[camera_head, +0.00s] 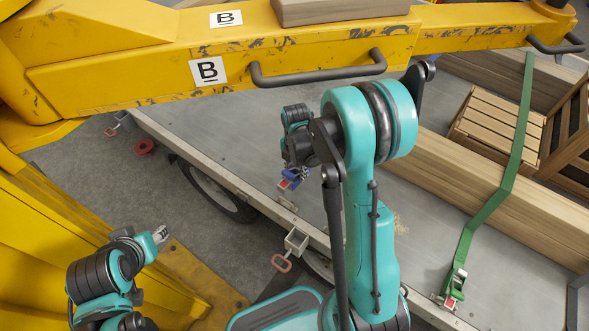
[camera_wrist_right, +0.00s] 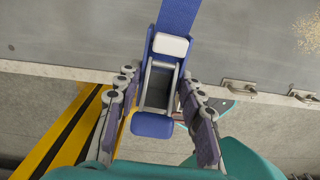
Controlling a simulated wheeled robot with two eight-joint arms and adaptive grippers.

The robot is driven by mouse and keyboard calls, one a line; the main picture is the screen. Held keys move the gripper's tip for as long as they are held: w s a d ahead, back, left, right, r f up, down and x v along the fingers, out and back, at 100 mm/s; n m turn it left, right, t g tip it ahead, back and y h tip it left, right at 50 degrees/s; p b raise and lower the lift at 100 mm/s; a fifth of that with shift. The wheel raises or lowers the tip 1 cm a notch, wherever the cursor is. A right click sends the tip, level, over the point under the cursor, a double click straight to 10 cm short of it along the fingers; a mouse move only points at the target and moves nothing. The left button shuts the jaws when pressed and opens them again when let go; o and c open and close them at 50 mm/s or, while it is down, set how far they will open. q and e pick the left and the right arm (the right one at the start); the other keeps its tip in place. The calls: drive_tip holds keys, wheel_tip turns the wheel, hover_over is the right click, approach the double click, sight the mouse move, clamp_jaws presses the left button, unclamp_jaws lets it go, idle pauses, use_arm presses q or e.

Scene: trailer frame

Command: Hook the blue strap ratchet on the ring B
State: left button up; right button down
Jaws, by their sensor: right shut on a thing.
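The blue strap ratchet (camera_head: 292,178) is in my right gripper (camera_head: 294,170), above the near edge of the trailer bed. In the right wrist view, the ratchet (camera_wrist_right: 157,90) sits between the fingers of my right gripper (camera_wrist_right: 160,122), with its blue strap (camera_wrist_right: 178,16) running up out of frame. Two B labels (camera_head: 208,71) mark the yellow beam, beside a dark bar handle (camera_head: 318,70). I cannot tell which fixture is ring B. My left gripper (camera_head: 160,235) is at lower left, apart from the ratchet; its finger opening is unclear.
The grey trailer bed (camera_head: 240,125) has metal loops (camera_wrist_right: 238,88) along its edge. A red ring (camera_head: 283,263) hangs at its side. The yellow beam (camera_head: 120,82) crosses above. A green strap (camera_head: 492,205) crosses a wooden beam (camera_head: 440,172) at right, near a crate (camera_head: 495,130).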

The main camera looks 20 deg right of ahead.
drive_tip(key=shift+s+f, duration=0.1)
drive_tip(key=shift+f, duration=0.2)
drive_tip(key=shift+f+b, duration=2.8)
drive_tip(key=shift+f, duration=0.95)
drive_tip(key=shift+f+b, duration=0.65)
drive_tip(key=shift+f, duration=0.05)
drive_tip(key=c, duration=0.9)
unclamp_jaws()
drive_tip(key=shift+r, duration=0.15)
wheel_tip(320, 180, up, 12)
drive_tip(key=shift+f, duration=0.1)
